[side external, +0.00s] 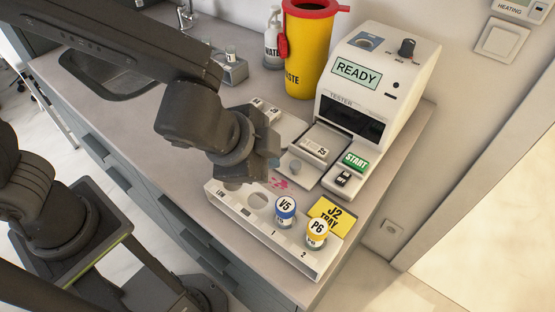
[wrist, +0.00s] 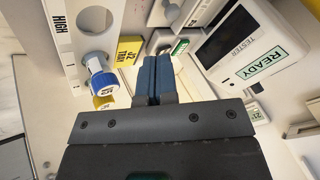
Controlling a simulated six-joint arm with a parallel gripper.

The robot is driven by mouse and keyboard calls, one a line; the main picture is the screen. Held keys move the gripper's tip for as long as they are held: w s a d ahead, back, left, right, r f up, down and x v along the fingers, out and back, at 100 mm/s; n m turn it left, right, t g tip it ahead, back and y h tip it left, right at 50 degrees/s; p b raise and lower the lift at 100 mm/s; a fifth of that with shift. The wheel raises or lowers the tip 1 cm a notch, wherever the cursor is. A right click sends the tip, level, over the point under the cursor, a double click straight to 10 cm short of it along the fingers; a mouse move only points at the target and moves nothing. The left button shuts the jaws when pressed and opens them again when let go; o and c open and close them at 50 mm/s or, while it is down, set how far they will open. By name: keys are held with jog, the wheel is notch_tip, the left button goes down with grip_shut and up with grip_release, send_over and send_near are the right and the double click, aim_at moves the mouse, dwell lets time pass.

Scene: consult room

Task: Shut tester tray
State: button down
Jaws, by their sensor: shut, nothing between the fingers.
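The white tester (side external: 375,85) shows READY on its screen; it also shows in the wrist view (wrist: 228,42). Its tray (side external: 322,136) is out in front of the dark slot, with a small labelled block (side external: 314,150) on it. A round grey knob (side external: 295,167) is at the tray's front end. My gripper (side external: 273,162) is shut and empty, just left of the knob in the side view; whether they touch is unclear. The wrist view shows its blue-grey fingers (wrist: 153,72) pressed together, pointing toward the tester front.
A white rack (side external: 240,208) holds a blue-capped vial V5 (side external: 285,209) and a yellow-capped vial P6 (side external: 317,232). A yellow J2 TRAY card (side external: 331,216) lies beside it. The green START button (side external: 355,161) is right of the tray. A yellow waste bin (side external: 306,50) stands behind.

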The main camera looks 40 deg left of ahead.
jog(key=x, duration=0.9)
jog(key=shift+w, duration=0.1)
send_near(330, 144)
jog(key=x, duration=0.4)
jog(key=shift+f, duration=0.25)
jog(key=shift+r, duration=0.1)
